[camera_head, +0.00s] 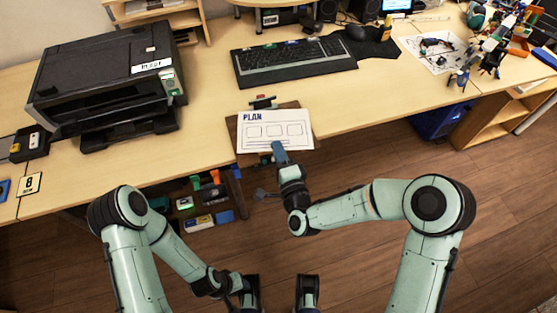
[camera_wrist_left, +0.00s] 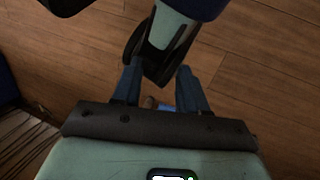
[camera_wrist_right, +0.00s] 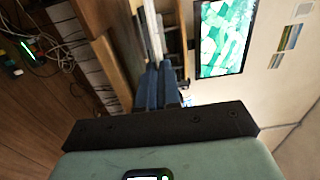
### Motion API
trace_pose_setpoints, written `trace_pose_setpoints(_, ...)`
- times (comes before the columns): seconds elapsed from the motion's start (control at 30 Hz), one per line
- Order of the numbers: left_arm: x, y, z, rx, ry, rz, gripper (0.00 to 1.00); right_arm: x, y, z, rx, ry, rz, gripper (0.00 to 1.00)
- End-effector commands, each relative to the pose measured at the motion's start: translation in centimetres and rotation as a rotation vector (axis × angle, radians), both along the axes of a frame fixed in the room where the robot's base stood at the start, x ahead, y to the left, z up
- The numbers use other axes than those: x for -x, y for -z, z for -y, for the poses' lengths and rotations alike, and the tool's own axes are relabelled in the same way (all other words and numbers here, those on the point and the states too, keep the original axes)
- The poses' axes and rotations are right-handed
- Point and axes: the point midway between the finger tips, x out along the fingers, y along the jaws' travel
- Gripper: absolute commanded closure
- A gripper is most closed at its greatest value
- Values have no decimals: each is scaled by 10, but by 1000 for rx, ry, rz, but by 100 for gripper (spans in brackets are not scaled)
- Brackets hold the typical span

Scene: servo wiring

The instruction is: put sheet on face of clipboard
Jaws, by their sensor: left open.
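The white sheet (camera_head: 276,130), printed PLAN, lies over the brown clipboard (camera_head: 231,134) at the table's front edge. Brown board shows along the sheet's left side and top. The clipboard's dark clip (camera_head: 263,102) is just beyond the sheet's top edge. My right gripper (camera_head: 279,149) is shut on the sheet's near edge. In the right wrist view its fingers (camera_wrist_right: 157,85) are close together, with a pale strip ahead of them. Whether the sheet rests fully flat cannot be told. My left gripper (camera_wrist_left: 160,80) is open and empty, low over the floor, away from the clipboard.
A black printer (camera_head: 105,80) stands on the table at the left. A keyboard (camera_head: 295,60) lies behind the clipboard. A paper with small parts (camera_head: 436,50) lies at the right. Small tools and boxes (camera_head: 208,200) sit below the table edge. The table right of the clipboard is clear.

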Motion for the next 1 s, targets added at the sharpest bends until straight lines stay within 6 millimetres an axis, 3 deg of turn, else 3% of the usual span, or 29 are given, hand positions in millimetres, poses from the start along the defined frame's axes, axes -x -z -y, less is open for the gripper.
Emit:
trace_pose_setpoints(0.4, -16, 13, -7, -20, -19, 42, 57, 0, 46, 0, -1, 0, 0, 100)
trace_pose_setpoints(0.83, -19, 16, -9, -25, -22, 52, 57, 0, 48, 0, 0, 0, 1, 100)
trace_pose_setpoints(0.9, -19, 15, -9, -25, -23, 52, 57, 0, 47, 0, 0, 0, 1, 77)
trace_pose_setpoints(0.93, -19, 15, -9, -25, -23, 52, 57, 0, 47, 0, 0, 0, 1, 71)
trace_pose_setpoints(1.0, -19, 15, -9, -25, -23, 52, 57, 0, 47, 0, 0, 0, 1, 71)
